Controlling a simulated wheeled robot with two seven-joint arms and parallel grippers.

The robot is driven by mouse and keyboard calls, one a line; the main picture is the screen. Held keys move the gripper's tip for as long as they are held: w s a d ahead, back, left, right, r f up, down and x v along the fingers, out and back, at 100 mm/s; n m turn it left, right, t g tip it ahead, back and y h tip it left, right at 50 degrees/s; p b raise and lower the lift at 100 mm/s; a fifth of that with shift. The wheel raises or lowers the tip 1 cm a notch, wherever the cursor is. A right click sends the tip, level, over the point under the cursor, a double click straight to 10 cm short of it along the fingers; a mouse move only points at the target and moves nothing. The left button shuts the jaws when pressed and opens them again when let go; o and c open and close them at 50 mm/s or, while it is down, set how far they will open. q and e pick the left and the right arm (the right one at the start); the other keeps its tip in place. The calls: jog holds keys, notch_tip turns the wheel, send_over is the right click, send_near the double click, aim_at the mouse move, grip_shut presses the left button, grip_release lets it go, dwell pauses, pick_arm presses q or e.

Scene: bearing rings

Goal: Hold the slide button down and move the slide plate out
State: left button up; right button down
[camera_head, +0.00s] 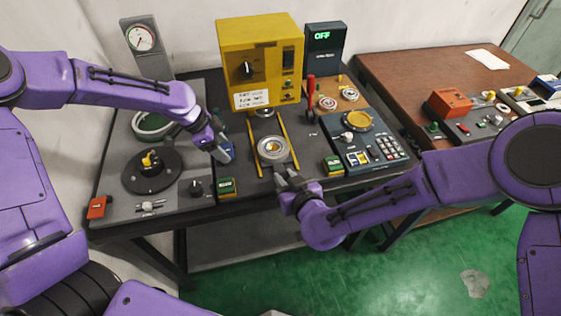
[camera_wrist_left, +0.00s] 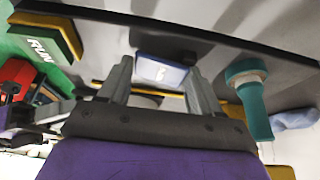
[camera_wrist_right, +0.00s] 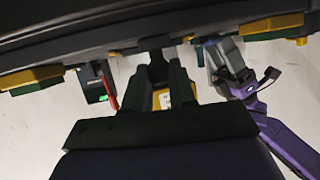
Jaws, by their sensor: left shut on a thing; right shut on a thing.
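The slide plate (camera_head: 277,166) lies between two yellow rails in front of the yellow machine, with a metal ring (camera_head: 272,147) on it. My right gripper (camera_head: 289,178) is at the plate's front edge. In the right wrist view its fingers close on a dark tab (camera_wrist_right: 157,62) of the plate. My left gripper (camera_head: 221,148) is left of the rails at a blue button block (camera_head: 227,152), which I take as the slide button. In the left wrist view the blue block (camera_wrist_left: 160,74) shows between the fingers. Whether the button is pressed down cannot be seen.
The yellow machine (camera_head: 262,60) stands behind the slide. A green button box (camera_head: 226,187) sits left of the rails and another (camera_head: 333,165) right. A black turntable (camera_head: 152,170) is at left, a keypad panel (camera_head: 375,150) at right. Green floor lies in front.

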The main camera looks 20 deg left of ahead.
pick_arm(q)
jog(key=shift+s+f, duration=0.1)
jog(key=shift+f, duration=0.05)
pick_arm(e)
jog(key=s+d, duration=0.1)
jog(key=s, duration=0.2)
jog(key=shift+d, duration=0.35)
jog(key=shift+s+f, duration=0.1)
jog(key=c, duration=0.9)
grip_release()
jog(key=shift+c, duration=0.2)
jog(key=shift+d, duration=0.1)
